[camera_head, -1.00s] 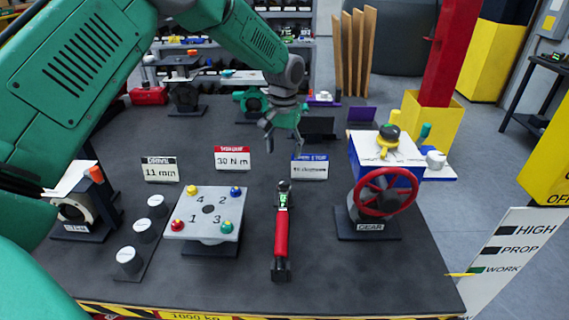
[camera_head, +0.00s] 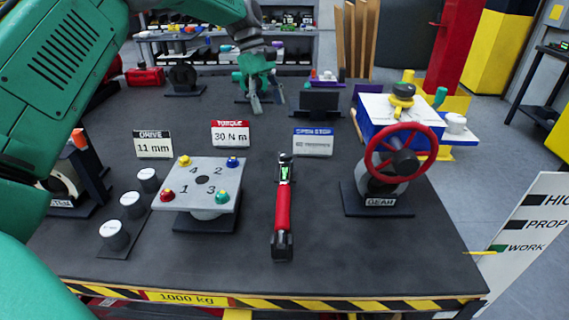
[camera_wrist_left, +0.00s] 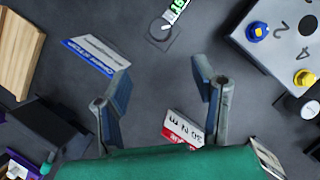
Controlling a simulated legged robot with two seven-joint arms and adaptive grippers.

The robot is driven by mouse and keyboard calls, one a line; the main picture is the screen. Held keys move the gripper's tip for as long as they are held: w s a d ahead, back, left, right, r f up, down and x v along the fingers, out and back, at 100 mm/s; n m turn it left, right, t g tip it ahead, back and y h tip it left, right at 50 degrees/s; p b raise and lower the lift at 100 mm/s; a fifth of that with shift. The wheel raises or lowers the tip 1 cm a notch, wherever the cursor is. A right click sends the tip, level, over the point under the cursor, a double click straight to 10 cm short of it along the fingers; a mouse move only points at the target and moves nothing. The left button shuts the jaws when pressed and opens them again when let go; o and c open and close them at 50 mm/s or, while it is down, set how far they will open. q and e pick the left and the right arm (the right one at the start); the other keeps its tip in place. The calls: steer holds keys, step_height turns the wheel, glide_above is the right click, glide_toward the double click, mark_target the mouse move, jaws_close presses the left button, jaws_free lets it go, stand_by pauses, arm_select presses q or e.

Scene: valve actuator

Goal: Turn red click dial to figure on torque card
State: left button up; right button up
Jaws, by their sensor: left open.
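The torque card (camera_head: 230,133) has a red band and reads 30 N m; it stands at the middle of the bench and also shows in the left wrist view (camera_wrist_left: 183,130). A wrench with a red handle (camera_head: 283,208) and a green-lit display (camera_head: 284,172) lies in front of it. Its head end (camera_wrist_left: 162,30) is at the top of the left wrist view, the handle out of that frame. I cannot make out a separate red dial. My left gripper (camera_head: 268,104) is open and empty, above the bench behind the cards. My right gripper is not in view.
A DRIVE card (camera_head: 153,144) reads 11 mm; a blue-banded card (camera_head: 313,142) stands right of the torque card. A numbered plate with coloured knobs (camera_head: 203,188) is left of the wrench. A red handwheel (camera_head: 401,152) is on the right. Bare bench surrounds the wrench.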

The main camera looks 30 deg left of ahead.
mark_target(285, 152)
arm_select(q)
steer(key=shift+n, duration=0.3)
steer(key=x, duration=1.1)
steer(key=shift+s+d+f, duration=0.1)
steer(key=shift+d+f, duration=0.1)
steer(key=shift+d, duration=0.15)
steer(key=shift+x, duration=0.85)
steer(key=shift+a, duration=0.15)
steer(key=c, duration=1.1)
